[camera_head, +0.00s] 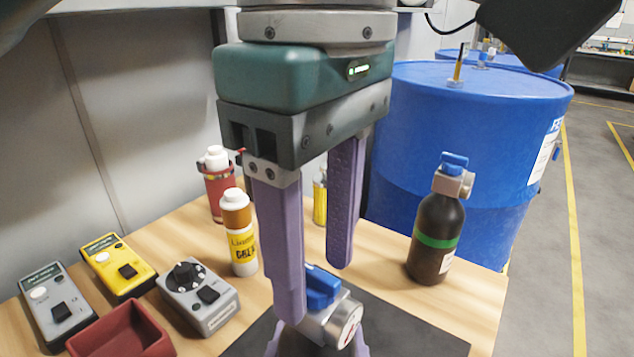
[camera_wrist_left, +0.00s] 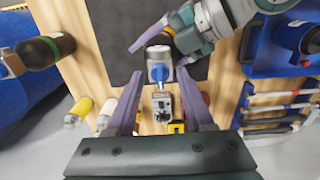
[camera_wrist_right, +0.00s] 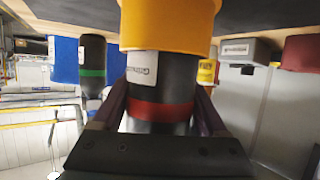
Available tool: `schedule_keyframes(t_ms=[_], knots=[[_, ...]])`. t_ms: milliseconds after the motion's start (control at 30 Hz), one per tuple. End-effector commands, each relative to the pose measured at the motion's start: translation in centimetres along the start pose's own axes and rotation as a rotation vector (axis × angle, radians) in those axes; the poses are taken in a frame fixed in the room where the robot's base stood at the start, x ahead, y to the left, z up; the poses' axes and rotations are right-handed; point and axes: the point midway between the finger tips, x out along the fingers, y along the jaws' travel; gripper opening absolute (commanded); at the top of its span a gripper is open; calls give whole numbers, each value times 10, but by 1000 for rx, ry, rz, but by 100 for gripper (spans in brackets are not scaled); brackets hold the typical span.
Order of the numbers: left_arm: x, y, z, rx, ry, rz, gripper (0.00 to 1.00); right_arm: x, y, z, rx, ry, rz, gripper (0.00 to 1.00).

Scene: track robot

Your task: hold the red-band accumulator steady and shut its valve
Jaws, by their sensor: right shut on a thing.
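The red-band accumulator (camera_wrist_right: 165,85) is a dark bottle with a red band and an orange base, seen upside down in the right wrist view. My right gripper (camera_wrist_right: 162,118) is shut around it near the red band. Its valve (camera_head: 335,322) is a grey body with a blue handle (camera_head: 320,287); the handle also shows in the left wrist view (camera_wrist_left: 158,74). In the head view the bottle below the valve is largely hidden. My left gripper (camera_head: 315,285) is open with its fingers pointing down above and around the valve; contact with the handle cannot be told.
A green-band bottle (camera_head: 436,235) with a similar blue-handled valve stands at the right. A grease bottle (camera_head: 240,240), red bottle (camera_head: 218,185), yellow meter (camera_head: 118,265), grey meters and red tray (camera_head: 120,335) stand at the left. A blue drum (camera_head: 460,120) is behind the table.

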Motion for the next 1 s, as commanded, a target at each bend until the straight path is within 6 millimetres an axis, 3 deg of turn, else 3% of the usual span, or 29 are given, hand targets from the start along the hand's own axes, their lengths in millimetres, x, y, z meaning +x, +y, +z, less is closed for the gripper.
schedule_keyframes(t_ms=[300, 433, 800, 1000], knots=[[0, 0, 0, 1, 0, 0, 61, 0, 0, 0, -1, 0, 0, 0], [-10, 1, 0, 2, 2, 3, 61, 0, 0, 0, -1, 0, 0, 0], [-82, 1, -1, 0, 5, 5, 61, 0, 0, 0, -1, 0, 0, 0], [-111, 0, 0, 0, 3, 1, 61, 0, 0, 0, -1, 0, 0, 0]])
